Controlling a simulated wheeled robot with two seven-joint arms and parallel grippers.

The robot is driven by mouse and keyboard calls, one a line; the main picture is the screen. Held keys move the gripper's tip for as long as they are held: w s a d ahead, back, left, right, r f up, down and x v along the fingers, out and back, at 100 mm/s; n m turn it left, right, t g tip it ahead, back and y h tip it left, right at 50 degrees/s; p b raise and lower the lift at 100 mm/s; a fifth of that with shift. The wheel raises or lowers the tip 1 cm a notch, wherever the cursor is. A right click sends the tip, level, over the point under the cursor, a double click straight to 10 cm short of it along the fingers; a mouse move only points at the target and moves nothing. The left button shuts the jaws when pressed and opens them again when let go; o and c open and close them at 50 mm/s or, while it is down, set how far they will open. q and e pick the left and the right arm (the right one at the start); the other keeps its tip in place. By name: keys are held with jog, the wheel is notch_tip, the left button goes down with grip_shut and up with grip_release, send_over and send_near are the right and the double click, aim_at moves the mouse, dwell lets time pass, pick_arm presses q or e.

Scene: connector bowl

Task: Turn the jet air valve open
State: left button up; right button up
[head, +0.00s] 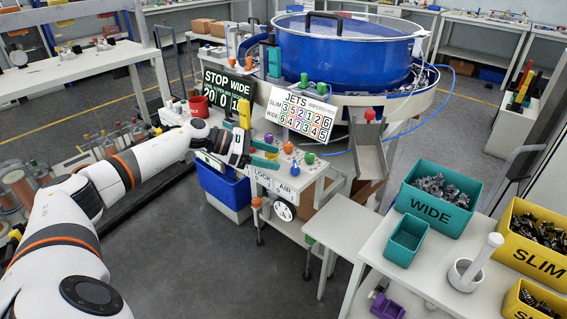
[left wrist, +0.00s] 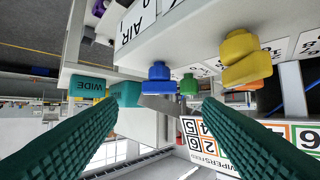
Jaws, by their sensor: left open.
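The AIR label (head: 287,187) is on the front edge of the white control panel, with a blue knob (head: 295,168) above it. My right gripper is not in view.
Close by are a green knob (head: 309,157), an orange knob (head: 288,147) and a purple knob (head: 268,138). A yellow knob (left wrist: 245,58) shows in the left wrist view. The JETS board (head: 300,112) and blue bowl (head: 345,50) stand behind. A metal chute (head: 369,157) is right.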

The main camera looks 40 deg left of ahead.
pick_arm(q)
jog(key=b+v, duration=0.1)
jog(key=v, duration=0.5)
jog(key=shift+s+a+r, duration=0.1)
jog(key=shift+a+r, duration=0.05)
dwell(0.3)
